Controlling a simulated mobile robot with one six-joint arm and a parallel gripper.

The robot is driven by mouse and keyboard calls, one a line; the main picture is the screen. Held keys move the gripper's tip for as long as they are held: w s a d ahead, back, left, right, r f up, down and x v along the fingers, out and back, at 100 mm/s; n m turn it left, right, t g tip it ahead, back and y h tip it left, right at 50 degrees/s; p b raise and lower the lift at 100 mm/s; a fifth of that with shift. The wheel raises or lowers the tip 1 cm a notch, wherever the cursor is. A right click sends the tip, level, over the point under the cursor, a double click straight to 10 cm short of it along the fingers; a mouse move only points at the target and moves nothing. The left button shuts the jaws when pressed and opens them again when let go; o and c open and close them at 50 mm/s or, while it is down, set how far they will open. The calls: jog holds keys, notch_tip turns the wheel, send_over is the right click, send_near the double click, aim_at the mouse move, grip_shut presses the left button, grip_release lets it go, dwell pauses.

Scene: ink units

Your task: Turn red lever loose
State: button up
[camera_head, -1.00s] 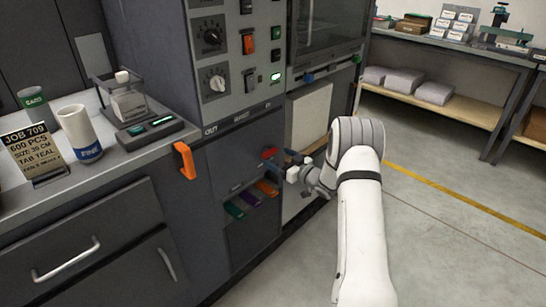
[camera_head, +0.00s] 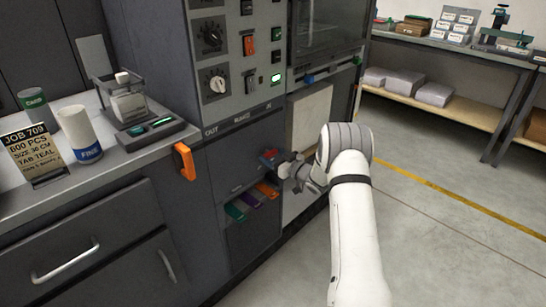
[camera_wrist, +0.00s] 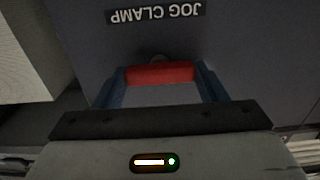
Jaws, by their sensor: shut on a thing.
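The red lever (camera_head: 268,155) sits on the dark front of the machine, under the control panel. In the wrist view the red lever (camera_wrist: 160,73) lies crosswise between my two blue fingers, below an upside-down label reading JOG CLAMP (camera_wrist: 156,14). My gripper (camera_wrist: 160,86) is shut on the lever, one finger at each end of it. In the head view my gripper (camera_head: 279,165) reaches the lever from the right, and my wrist hides part of the machine front beside it. How the lever is fixed behind is hard to see.
An orange handle (camera_head: 184,161) sticks out at the left cabinet corner. A pale panel (camera_head: 308,125) stands to the right. Open floor (camera_head: 440,240) lies right of my arm.

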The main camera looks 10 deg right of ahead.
jog(key=shift+c, duration=1.3)
jog(key=shift+f, duration=0.1)
jog(key=shift+b, duration=0.3)
jog(key=shift+f+n+b, duration=0.15)
jog(key=shift+n+b, duration=0.45)
jog(key=n+b, duration=1.6)
jog(key=b, duration=0.4)
jog(key=shift+s+a+f+n, duration=0.1)
jog(key=shift+n, duration=0.2)
